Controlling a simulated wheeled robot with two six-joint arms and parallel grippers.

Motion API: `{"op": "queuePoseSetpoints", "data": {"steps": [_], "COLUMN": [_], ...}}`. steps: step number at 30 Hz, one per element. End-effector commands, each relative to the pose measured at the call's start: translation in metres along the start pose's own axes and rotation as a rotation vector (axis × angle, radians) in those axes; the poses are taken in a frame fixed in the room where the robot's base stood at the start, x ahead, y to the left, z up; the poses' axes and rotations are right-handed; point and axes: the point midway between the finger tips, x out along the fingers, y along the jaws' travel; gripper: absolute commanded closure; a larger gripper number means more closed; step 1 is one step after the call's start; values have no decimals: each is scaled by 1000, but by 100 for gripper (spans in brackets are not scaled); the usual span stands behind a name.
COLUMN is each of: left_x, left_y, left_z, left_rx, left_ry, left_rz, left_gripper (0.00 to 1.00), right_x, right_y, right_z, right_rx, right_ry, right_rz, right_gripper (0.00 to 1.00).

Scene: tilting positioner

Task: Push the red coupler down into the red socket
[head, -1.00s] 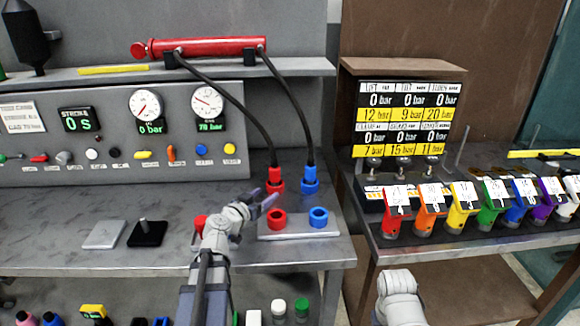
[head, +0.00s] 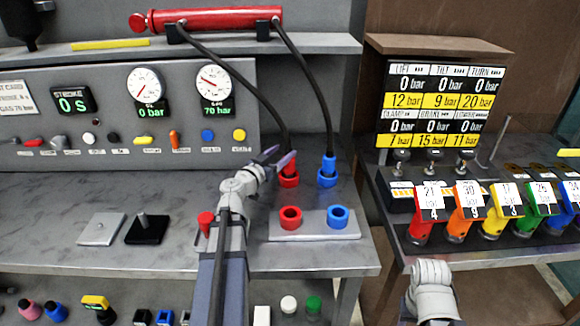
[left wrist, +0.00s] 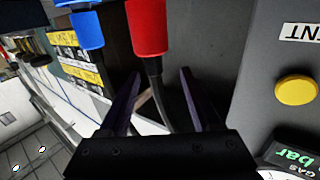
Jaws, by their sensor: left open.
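The red coupler (head: 290,162) hangs at the end of a black hose, upright in or on a red ring at the back of the bench. An open red socket (head: 290,217) sits on a grey plate in front of it. My left gripper (head: 281,156) is open beside the red coupler's upper end. In the left wrist view the red coupler (left wrist: 147,28) is beyond the fingertips, and its hose passes between the open fingers (left wrist: 158,90). The fingers look clear of the hose.
A blue coupler (head: 328,165) stands close to the right, with an open blue socket (head: 338,216) in front of it on the plate (head: 314,232). A red-topped knob (head: 205,222) is by my left arm. The gauge panel (head: 110,115) rises behind.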

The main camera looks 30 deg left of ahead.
Motion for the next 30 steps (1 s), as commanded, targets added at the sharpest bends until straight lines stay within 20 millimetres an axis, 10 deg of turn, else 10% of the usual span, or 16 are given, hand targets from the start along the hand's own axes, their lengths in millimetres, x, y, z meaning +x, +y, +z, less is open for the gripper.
{"op": "queuePoseSetpoints", "data": {"steps": [26,30], "left_x": [62,62], "left_y": [8,8], "left_z": [6,6], "left_rx": [-1,-1], "left_ry": [-1,-1], "left_rz": [-1,-1], "left_gripper": [36,48], "right_x": [6,6], "right_y": [0,0], "right_z": [0,0], "right_rx": [0,0], "right_ry": [0,0], "right_rz": [0,0], "right_gripper": [50,50]}}
